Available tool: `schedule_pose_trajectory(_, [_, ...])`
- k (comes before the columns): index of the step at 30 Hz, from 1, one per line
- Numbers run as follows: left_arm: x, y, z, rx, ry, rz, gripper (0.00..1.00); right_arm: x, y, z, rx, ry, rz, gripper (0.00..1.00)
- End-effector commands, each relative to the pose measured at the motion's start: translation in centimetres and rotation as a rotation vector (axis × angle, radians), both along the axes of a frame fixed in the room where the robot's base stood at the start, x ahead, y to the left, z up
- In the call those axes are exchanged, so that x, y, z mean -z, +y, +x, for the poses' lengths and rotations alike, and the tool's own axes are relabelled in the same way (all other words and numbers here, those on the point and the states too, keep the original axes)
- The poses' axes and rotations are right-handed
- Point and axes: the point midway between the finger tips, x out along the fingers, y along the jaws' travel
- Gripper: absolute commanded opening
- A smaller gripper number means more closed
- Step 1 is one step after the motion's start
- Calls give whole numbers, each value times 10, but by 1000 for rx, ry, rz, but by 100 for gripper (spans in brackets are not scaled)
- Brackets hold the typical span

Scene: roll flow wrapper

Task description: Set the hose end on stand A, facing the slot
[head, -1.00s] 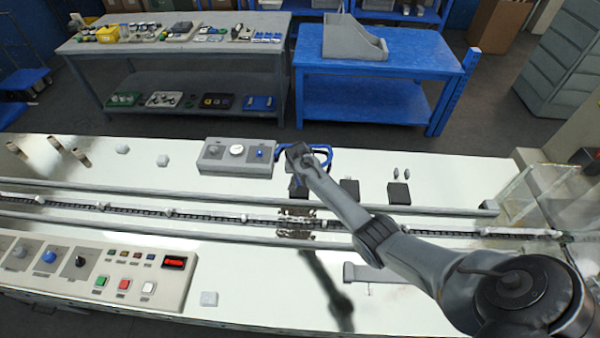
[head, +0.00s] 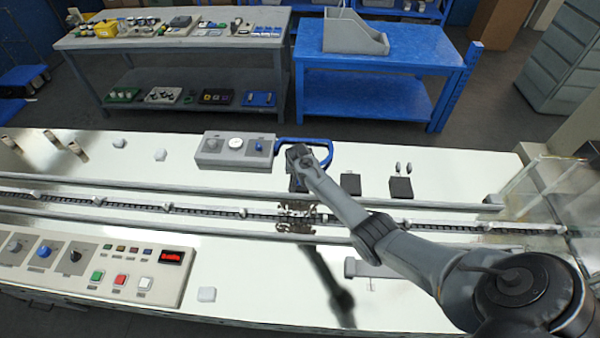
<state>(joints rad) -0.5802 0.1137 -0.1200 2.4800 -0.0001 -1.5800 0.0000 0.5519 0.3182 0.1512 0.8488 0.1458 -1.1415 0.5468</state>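A blue hose (head: 326,150) runs from the right side of a grey box and loops behind my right arm's wrist. Its end is hidden there. My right gripper (head: 297,186) points down behind the guide rail, left of the two dark blocks. Its fingers are too dark and small to show whether they are open or hold the hose. Two dark blocks, a left one (head: 351,184) and a right one (head: 400,188), stand on the bench right of the gripper. I cannot tell which is stand A, and no slot is clear. My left gripper is not in view.
The grey box (head: 234,150) has a white dial and blue knob. A chain conveyor (head: 160,208) between rails crosses the bench. A control panel (head: 100,265) lies at the front left, and clear guard panels (head: 548,195) stand at right.

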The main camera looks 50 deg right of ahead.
Motion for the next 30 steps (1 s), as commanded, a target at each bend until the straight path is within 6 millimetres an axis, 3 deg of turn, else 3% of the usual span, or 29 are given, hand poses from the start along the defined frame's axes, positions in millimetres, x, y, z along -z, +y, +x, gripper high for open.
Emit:
schedule_pose_trajectory(23, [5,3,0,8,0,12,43,8,0,0,0,-1,1,0])
schedule_pose_trajectory(24, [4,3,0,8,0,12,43,7,0,0,0,-1,0,27])
schedule_pose_trajectory(28, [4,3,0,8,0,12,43,7,0,0,0,-1,1,47])
schedule_pose_trajectory(30, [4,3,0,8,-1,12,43,7,0,0,0,-1,1,51])
